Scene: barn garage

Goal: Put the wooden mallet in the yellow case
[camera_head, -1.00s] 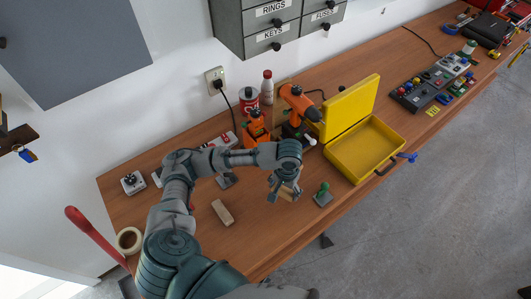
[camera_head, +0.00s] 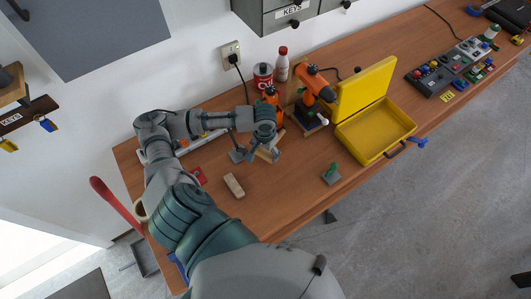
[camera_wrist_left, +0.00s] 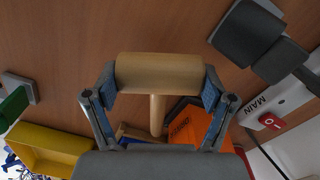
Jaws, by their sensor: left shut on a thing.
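The wooden mallet is in my left gripper (camera_head: 258,153). In the left wrist view the gripper's fingers (camera_wrist_left: 158,90) are shut on the two ends of its pale cylindrical head (camera_wrist_left: 160,72), and its handle (camera_wrist_left: 158,115) points down the picture. In the head view the mallet (camera_head: 272,146) is mostly hidden by the gripper. I cannot tell how far it is above the bench. The yellow case (camera_head: 396,148) stands open at the right of the gripper, its lid raised; its visible inside looks empty. It also shows in the left wrist view (camera_wrist_left: 50,146). My right gripper is not in view.
An orange drill (camera_head: 314,84) stands between the gripper and the case. A green-handled block (camera_head: 332,177) lies in front of the case. A wooden block (camera_head: 234,185) lies near my arm. A red-and-white can (camera_head: 263,76) and a bottle (camera_head: 282,66) stand by the wall.

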